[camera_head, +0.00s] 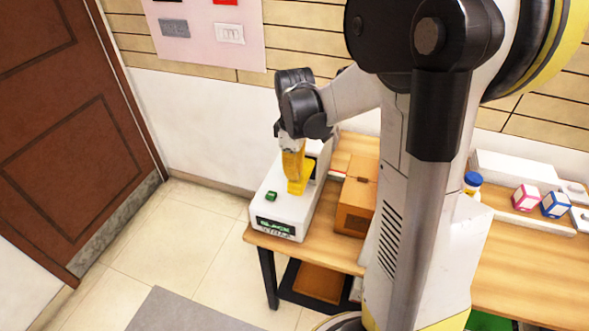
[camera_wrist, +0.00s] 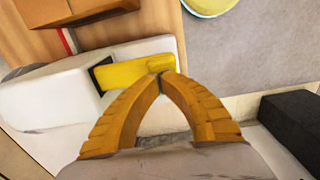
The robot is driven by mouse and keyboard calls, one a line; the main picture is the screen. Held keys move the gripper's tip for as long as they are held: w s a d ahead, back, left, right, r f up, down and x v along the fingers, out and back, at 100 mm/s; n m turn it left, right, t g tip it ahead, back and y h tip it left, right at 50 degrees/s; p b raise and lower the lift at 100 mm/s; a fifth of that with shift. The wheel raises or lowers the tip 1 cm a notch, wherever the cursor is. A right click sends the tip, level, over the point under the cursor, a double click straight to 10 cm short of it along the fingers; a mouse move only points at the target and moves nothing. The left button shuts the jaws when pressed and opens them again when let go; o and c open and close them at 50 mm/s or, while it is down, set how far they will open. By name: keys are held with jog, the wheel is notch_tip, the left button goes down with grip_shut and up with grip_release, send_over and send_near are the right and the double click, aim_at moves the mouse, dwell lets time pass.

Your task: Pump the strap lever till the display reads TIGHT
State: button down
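The strap device (camera_head: 275,205) is a white box at the left end of the wooden table. Its dark front display (camera_head: 276,226) has green text that looks like SLACK, with a smaller line below that I cannot read surely. A yellow lever (camera_head: 298,185) stands in a dark slot on top; in the wrist view the lever (camera_wrist: 132,75) is a yellow bar lying left of my fingertips. My gripper (camera_wrist: 161,75) has yellow fingers with their tips together, at the lever's end. I cannot tell whether they touch it. The gripper (camera_head: 291,160) partly hides the lever in the head view.
A green button (camera_head: 271,196) sits on the device. A brown wooden box (camera_head: 356,203) stands close to its right. A blue-capped bottle (camera_head: 472,182) and small pink and blue boxes lie farther right. A wall is behind; open floor lies left.

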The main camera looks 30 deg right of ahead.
notch_tip(320, 180, down, 10)
jog(key=t+h+b, duration=0.1)
jog(key=h+b, duration=0.1)
jog(key=b, duration=0.5)
jog(key=shift+s+t+b, duration=0.1)
jog(key=shift+t+b, duration=0.2)
jog(key=shift+t, duration=0.1)
jog(key=shift+a, duration=0.1)
jog(key=shift+r+p, duration=0.3)
jog(key=a+p+v, duration=0.1)
jog(key=p+v, duration=0.5)
jog(key=v, duration=0.7)
jog(key=shift+s+a, duration=0.25)
jog(key=shift+s, duration=0.15)
jog(key=shift+r, duration=0.1)
